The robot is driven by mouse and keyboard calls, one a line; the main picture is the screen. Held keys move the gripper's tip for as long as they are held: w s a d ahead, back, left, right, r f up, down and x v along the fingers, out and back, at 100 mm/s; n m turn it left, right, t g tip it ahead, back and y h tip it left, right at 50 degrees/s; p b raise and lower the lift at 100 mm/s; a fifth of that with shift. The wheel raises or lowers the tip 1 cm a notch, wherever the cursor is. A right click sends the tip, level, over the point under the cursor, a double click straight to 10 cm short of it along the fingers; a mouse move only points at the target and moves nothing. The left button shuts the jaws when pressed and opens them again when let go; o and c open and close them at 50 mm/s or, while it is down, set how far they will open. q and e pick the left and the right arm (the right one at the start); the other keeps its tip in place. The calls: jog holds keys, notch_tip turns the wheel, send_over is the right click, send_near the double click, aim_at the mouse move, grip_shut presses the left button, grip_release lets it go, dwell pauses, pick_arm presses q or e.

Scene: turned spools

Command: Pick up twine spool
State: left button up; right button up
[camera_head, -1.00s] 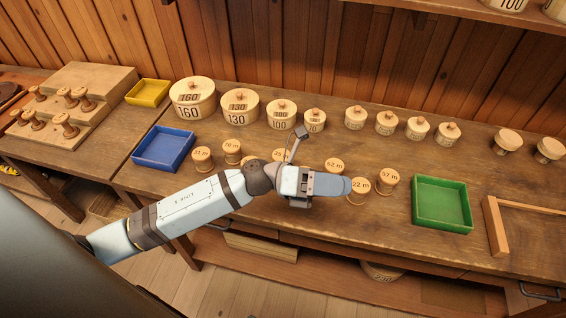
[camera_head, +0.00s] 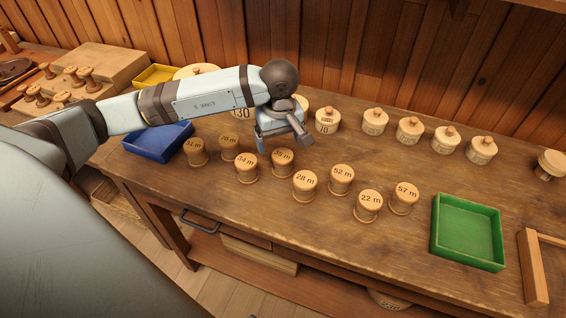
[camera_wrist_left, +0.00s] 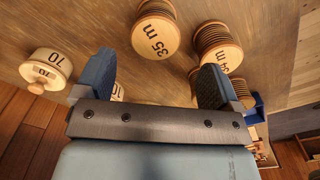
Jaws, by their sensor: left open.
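Several wooden twine spools with metre labels stand upright on the bench: 31 m (camera_head: 194,152), a spool reading about 70 m (camera_head: 229,149), 34 m (camera_head: 246,169), 35 m (camera_head: 283,163), 28 m (camera_head: 305,186), 52 m (camera_head: 341,180), 22 m (camera_head: 368,206) and 57 m (camera_head: 404,199). My left gripper (camera_head: 283,141) is open and empty, just behind the 35 m spool. In the left wrist view, the open fingers (camera_wrist_left: 154,82) have the 35 m spool (camera_wrist_left: 155,36) beyond them, and the 34 m spool (camera_wrist_left: 218,46) beside one finger. My right gripper is not in view.
A blue tray (camera_head: 132,147) lies left and a green tray (camera_head: 468,232) right. Round lidded boxes (camera_head: 327,121) line the back, some behind my arm. A wooden frame (camera_head: 534,268) is at far right. Bare bench lies between the spools and back row.

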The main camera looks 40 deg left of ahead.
aim_at(283, 155)
pick_arm(q)
jog(key=f, duration=0.8)
jog(key=shift+w+d+f, duration=0.1)
jog(key=shift+d, duration=0.25)
jog(key=c, duration=1)
jog(key=shift+c, duration=0.2)
